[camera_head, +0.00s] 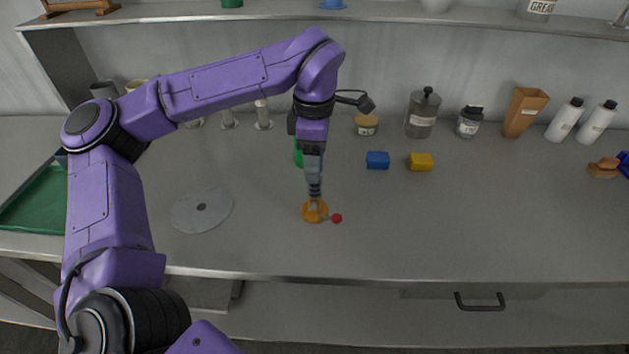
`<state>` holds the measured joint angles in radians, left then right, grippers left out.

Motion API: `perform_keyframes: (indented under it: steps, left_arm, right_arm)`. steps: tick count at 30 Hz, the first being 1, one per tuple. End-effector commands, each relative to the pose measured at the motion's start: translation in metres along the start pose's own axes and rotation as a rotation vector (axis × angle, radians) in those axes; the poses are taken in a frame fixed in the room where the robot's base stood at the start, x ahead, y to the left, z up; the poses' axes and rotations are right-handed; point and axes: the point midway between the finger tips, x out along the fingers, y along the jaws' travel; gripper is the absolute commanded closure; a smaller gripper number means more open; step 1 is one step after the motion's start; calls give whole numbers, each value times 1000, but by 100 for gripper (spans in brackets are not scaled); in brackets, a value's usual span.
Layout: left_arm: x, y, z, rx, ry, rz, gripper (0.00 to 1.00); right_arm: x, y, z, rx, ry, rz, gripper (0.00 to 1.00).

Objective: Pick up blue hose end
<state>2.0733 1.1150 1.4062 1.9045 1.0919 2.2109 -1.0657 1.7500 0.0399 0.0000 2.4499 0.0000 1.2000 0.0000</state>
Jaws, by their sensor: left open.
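I cannot make out a blue hose end for certain. Blue things in the head view are a small blue block (377,160) on the worktop, a blue piece (624,164) cut off at the right edge, and a blue item (333,4) on the shelf. My left gripper (315,193) points down just over an orange round piece (314,215) with a red ball (337,218) on its side. It is open, and its fingertips are at or just above the orange piece; contact is unclear. The right gripper is not in view.
A yellow block (421,162) lies right of the blue one. A grey disc (202,209) and green tray (38,203) are at left. A green object (299,153) is partly behind my wrist. Jars and bottles line the back; the front right worktop is clear.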

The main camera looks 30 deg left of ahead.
Motion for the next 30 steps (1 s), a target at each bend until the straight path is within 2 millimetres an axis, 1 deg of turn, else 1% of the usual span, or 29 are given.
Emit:
perform_keyframes:
  steps: [4,5,6,8,9,10,18,22,23,26,29,30]
  left_arm:
    - [0,0,0,0,0,1,38]
    - [0,0,0,0,0,1,44]
    - [0,0,0,0,0,1,57]
    - [0,0,0,0,0,1,77]
    - [0,0,0,0,0,1,90]
    - [0,0,0,0,0,1,100]
    - [-1,0,0,0,0,1,100]
    - [-7,1,0,0,-1,4,100]
    - [-10,1,0,0,-1,5,100]
    - [-28,1,1,0,-2,8,100]
    - [-52,-17,-3,2,-3,10,100]
    - [-64,-26,-4,2,-4,11,100]
  right_arm:
    - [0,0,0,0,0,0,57]
    - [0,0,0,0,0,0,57]
    - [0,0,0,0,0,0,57]
    - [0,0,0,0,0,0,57]
    - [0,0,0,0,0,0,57]
    - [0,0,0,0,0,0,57]
    - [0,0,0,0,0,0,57]
    - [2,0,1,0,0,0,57]
    - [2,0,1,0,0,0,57]
    - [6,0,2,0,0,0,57]
    - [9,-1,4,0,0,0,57]
    - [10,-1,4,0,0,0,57]
